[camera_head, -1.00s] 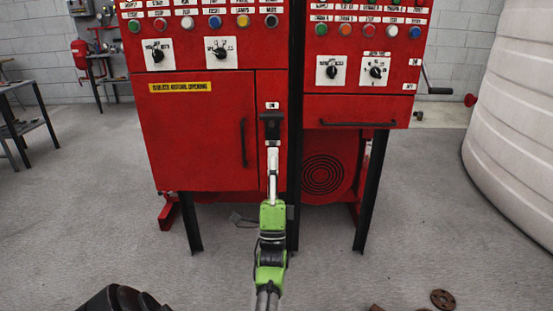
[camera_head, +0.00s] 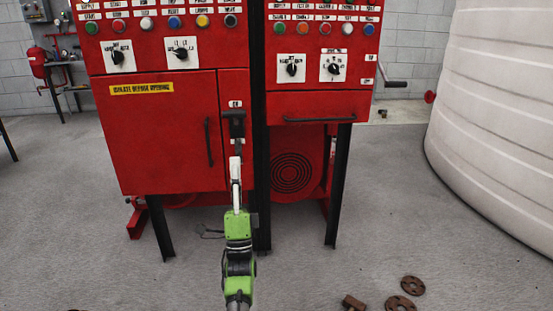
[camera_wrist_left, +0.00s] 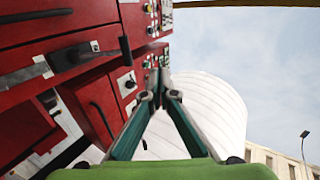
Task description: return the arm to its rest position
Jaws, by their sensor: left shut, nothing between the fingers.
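My left gripper (camera_head: 235,160) is shut and empty, in front of the red control cabinet (camera_head: 160,130). Its tip is just below a black lever handle (camera_head: 236,125) on the narrow middle panel, apparently apart from it. My green wrist (camera_head: 238,225) and arm rise from the bottom edge. In the left wrist view the two teal fingers (camera_wrist_left: 162,75) meet at their tips, with the cabinet front (camera_wrist_left: 75,25) tilted on the left. My right gripper is not in view.
A large white ribbed tank (camera_head: 500,120) stands at right. Rusty flanges (camera_head: 411,286) lie on the floor at lower right. Black cabinet legs (camera_head: 160,228) stand on the grey floor. A bench with red equipment (camera_head: 38,62) is at back left. Floor before the cabinet is mostly clear.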

